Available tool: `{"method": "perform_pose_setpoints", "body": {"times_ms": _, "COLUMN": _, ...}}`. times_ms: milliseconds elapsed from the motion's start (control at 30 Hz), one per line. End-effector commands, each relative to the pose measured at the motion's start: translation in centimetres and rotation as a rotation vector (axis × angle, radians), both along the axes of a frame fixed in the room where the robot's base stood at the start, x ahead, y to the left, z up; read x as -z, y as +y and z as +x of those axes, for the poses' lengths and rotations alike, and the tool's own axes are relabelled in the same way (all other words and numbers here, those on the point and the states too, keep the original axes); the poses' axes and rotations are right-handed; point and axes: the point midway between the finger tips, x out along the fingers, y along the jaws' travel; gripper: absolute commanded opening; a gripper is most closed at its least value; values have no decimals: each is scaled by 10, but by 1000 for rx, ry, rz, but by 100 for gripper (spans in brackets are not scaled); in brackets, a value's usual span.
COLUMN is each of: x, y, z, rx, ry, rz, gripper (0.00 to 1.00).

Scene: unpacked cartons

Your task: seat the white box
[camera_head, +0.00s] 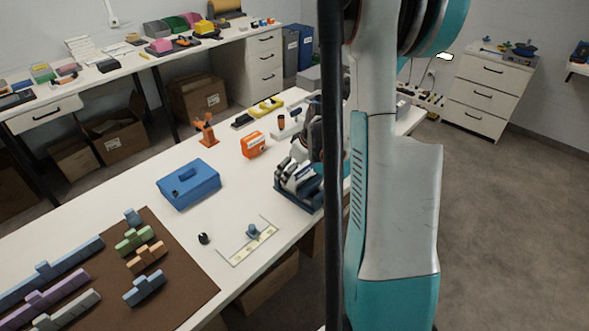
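I cannot single out the white box with certainty. Pale, upright pieces (297,178) stand close together in a dark blue holder (311,203) on the white table, left of my dark arm column. Part of that holder is hidden behind the column. Dark grey parts (316,128), apparently my gripper, show just above these pieces and are mostly covered by my own arm. The fingertips cannot be made out, so whether they are open, or touch anything, is not visible.
A brown mat (185,290) holds several coloured blocks.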

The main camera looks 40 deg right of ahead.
Motion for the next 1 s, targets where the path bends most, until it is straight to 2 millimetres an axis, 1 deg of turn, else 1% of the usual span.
{"method": "perform_pose_setpoints", "body": {"times_ms": 300, "x": 0, "y": 0, "z": 0, "rx": 0, "ry": 0, "rz": 0, "gripper": 94}}
{"method": "perform_pose_setpoints", "body": {"times_ms": 467, "x": -9, "y": 0, "z": -4, "rx": 0, "ry": 0, "rz": 0, "gripper": 94}}
{"method": "perform_pose_setpoints", "body": {"times_ms": 567, "x": -21, "y": -1, "z": -9, "rx": 0, "ry": 0, "rz": 0, "gripper": 94}}
{"method": "perform_pose_setpoints", "body": {"times_ms": 900, "x": -76, "y": -2, "z": -32, "rx": 0, "ry": 1, "rz": 0, "gripper": 94}}
{"method": "perform_pose_setpoints", "body": {"times_ms": 1000, "x": -90, "y": -3, "z": -37, "rx": 1, "ry": 0, "rz": 0, "gripper": 94}}
